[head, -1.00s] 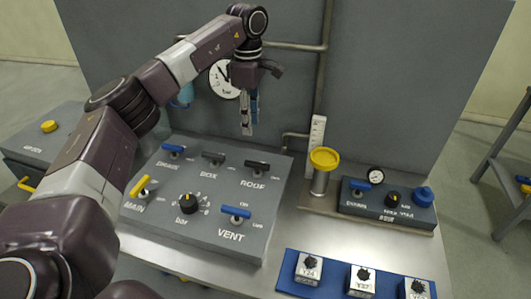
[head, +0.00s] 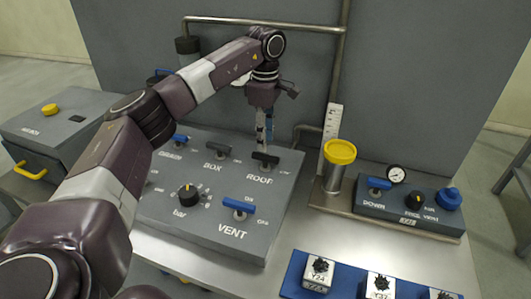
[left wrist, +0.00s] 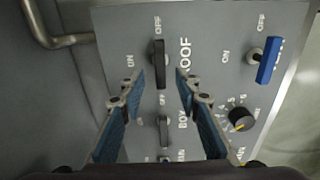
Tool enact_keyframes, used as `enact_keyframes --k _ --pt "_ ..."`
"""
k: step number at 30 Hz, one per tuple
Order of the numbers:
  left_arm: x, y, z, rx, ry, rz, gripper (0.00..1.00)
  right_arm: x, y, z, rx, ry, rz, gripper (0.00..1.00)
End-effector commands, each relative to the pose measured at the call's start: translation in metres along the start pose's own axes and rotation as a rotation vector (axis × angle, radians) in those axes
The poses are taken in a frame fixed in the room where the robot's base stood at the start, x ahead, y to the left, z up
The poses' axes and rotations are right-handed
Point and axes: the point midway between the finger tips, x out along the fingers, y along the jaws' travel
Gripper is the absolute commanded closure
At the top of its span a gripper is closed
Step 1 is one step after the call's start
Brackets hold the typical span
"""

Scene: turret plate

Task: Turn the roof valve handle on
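The black roof valve handle (head: 265,159) sits at the upper right of the grey sloped panel, above the ROOF label. In the left wrist view the roof handle (left wrist: 158,62) is a dark bar with one end toward its OFF mark; ON is to its left. My left gripper (head: 265,138) points down just above the roof handle. In the left wrist view my left gripper (left wrist: 160,74) is open, its blue-padded fingers on either side of the bar's line, with a gap to each side. Contact does not show. My right gripper is out of view.
The black box handle (head: 216,155) is left of the roof handle and the blue vent handle (head: 238,206) is below it. A black knob (head: 187,195) is on the same panel. A yellow-topped cylinder (head: 339,152) stands right of the panel. A pipe (head: 309,128) runs behind.

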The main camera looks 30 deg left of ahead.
Motion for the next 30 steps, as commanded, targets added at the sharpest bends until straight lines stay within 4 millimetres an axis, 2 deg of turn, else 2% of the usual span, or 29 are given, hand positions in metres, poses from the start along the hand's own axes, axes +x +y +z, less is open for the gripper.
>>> enact_keyframes --k 3,9,13,20,28,30 --pt "0.019 -0.001 0.0 0.0 0.002 -0.005 0.7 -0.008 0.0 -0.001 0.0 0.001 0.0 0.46" --pt "0.045 -0.001 0.0 -0.001 0.001 -0.003 0.7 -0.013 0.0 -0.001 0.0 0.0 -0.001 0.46" --pt "0.052 0.0 0.0 -0.001 0.0 -0.001 0.7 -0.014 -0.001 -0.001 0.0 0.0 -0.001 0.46" --pt "0.054 0.0 0.0 -0.001 0.0 0.0 0.7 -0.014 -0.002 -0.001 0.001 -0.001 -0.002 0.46" --pt "0.053 0.0 0.0 -0.001 0.0 -0.001 0.97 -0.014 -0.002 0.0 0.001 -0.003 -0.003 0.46" --pt "0.053 0.0 0.0 -0.001 0.0 0.0 1.0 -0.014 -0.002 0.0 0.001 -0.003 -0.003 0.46"
